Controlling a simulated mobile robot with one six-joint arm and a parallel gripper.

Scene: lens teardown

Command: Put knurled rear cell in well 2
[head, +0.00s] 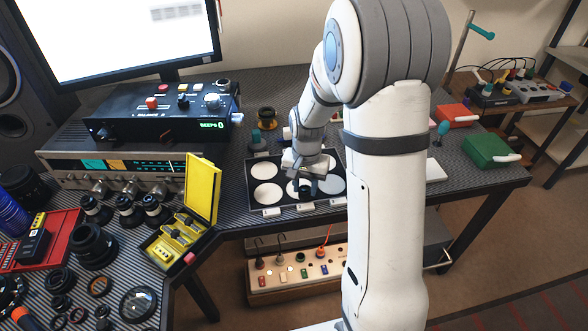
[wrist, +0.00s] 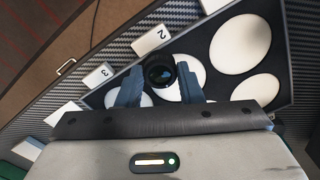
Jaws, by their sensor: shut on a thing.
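The knurled rear cell (wrist: 160,72) is a small dark ring with a glassy centre. My gripper (wrist: 159,76) is shut on it, a finger on each side. In the wrist view, the cell appears over the edge of well 2 (wrist: 190,70), a white disc beside the label marked 2 (wrist: 152,39). I cannot tell whether it touches the well floor. In the head view, my gripper (head: 305,187) is low over the front middle of the black tray (head: 252,181), and the arm hides part of the tray.
Other white wells (wrist: 240,44) lie around it, one partly hidden by a finger near the label 3 (wrist: 98,76). A yellow open case (head: 190,215) and several lenses (head: 130,210) stand to the left.

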